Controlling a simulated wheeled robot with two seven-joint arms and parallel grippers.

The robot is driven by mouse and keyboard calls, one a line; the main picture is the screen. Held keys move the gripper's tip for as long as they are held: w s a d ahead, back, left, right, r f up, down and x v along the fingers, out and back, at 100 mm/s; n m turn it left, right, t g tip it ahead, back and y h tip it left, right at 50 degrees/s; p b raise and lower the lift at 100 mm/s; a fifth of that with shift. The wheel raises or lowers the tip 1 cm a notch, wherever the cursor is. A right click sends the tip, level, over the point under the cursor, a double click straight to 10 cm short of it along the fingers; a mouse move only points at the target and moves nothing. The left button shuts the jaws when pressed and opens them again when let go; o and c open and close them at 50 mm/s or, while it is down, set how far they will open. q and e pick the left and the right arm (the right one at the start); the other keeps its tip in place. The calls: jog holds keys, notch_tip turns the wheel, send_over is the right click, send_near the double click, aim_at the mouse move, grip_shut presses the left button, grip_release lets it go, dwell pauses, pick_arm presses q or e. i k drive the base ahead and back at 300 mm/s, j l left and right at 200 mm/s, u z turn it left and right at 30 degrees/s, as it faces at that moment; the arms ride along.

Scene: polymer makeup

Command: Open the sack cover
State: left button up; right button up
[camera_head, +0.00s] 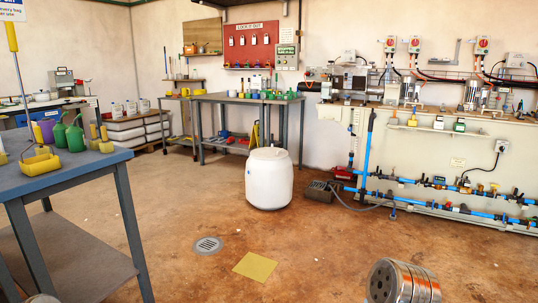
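I cannot pick out an open or closed sack cover for certain. A stack of pale, sack-like bundles (130,134) stands low against the back wall at the left, behind the blue-topped table. Any cover on it is too small to tell. A white drum (269,178) stands upright on the floor near the middle, with a rounded white top that looks closed. Neither my left nor my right gripper shows in the head view.
A blue-topped table (75,172) with green and purple jugs and a yellow tray (40,162) fills the left. A workbench (245,98) stands behind the drum. Blue pipes (440,185) line the right wall. A floor drain (207,245) and yellow sheet (255,267) lie on open floor.

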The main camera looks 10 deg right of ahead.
aim_at(265, 152)
jog(key=i+l+z, duration=0.1)
jog(key=i+z, duration=0.35)
jog(key=i, duration=0.85)
